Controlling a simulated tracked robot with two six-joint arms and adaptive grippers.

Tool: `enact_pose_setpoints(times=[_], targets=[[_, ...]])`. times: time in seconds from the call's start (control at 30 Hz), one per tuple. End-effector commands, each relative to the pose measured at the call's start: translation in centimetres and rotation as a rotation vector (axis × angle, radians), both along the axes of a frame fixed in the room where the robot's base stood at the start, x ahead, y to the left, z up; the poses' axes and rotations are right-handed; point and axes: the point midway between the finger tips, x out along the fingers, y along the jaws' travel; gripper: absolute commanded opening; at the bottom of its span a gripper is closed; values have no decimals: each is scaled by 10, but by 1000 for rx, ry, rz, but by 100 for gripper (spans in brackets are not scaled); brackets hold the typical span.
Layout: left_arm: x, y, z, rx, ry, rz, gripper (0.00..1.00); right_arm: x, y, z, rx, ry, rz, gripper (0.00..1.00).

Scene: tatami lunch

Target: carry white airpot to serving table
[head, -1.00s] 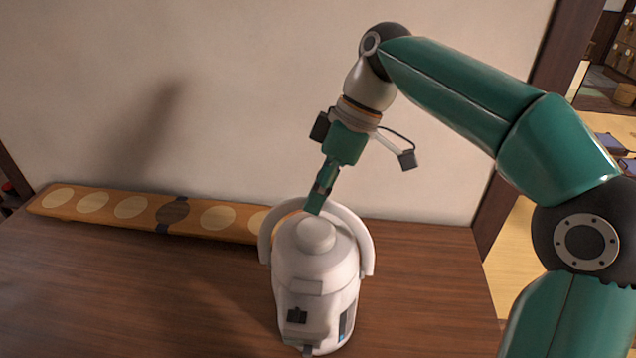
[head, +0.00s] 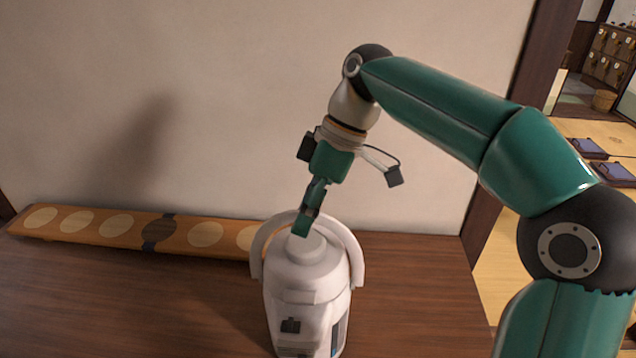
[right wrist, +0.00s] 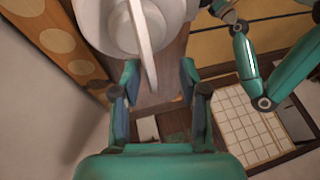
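The white airpot (head: 306,285) stands upright on the brown wooden table in the head view, its base cut off by the bottom edge. Its arched handle (head: 354,262) is raised over the lid. My right gripper (head: 303,228) points down at the top of this handle from above. In the right wrist view the airpot (right wrist: 105,28) is at the top, and its handle (right wrist: 146,50) runs between the two fingers of my right gripper (right wrist: 158,72). The fingers are open, with gaps beside the handle. My left gripper is not in view. No serving table can be made out with certainty.
A long wooden board with pale discs (head: 115,243) lies along the wall behind and left of the airpot. The brown table (head: 410,290) is clear to the right. Beyond a dark post, tatami with purple cushions (head: 612,172) shows at right.

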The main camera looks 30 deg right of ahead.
Motion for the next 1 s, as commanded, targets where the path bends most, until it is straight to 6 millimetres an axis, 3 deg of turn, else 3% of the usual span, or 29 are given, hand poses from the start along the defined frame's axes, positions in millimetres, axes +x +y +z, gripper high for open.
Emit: enact_pose_setpoints(times=[0.4,0.6,1.0], targets=[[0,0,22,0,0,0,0,-2,-32,72,1,-5,-3,41],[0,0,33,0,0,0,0,-4,-44,97,1,-3,-4,41],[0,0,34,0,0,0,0,-5,-49,104,0,-2,-2,41]])
